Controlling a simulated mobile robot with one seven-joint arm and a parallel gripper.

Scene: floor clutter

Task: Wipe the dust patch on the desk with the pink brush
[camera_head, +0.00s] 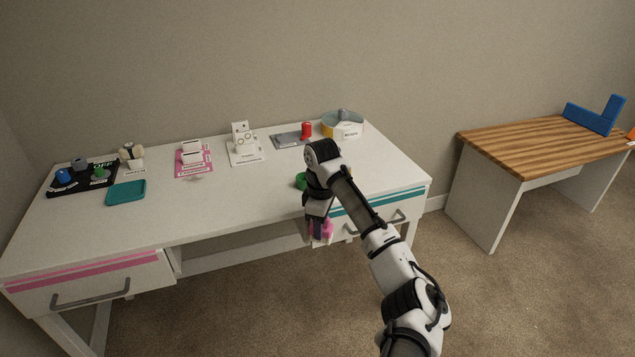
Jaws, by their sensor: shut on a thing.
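The white desk (240,200) stands against the wall, with a pink-striped drawer at left and a teal-striped drawer at right. My gripper (319,229) points down at the desk's front edge, in front of the right drawer. It is shut on the pink brush (326,230), which is mostly hidden by the fingers. A small, faint greyish patch (195,179) on the desktop in front of the pink stand looks like the dust patch.
A teal tray (126,193), a black switch board (83,177), a pink stand (193,160), a white stand (245,147), a red cylinder (306,130) and a round divided container (343,125) line the desk. A green object (300,181) is partly behind my gripper. The front middle desktop is clear.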

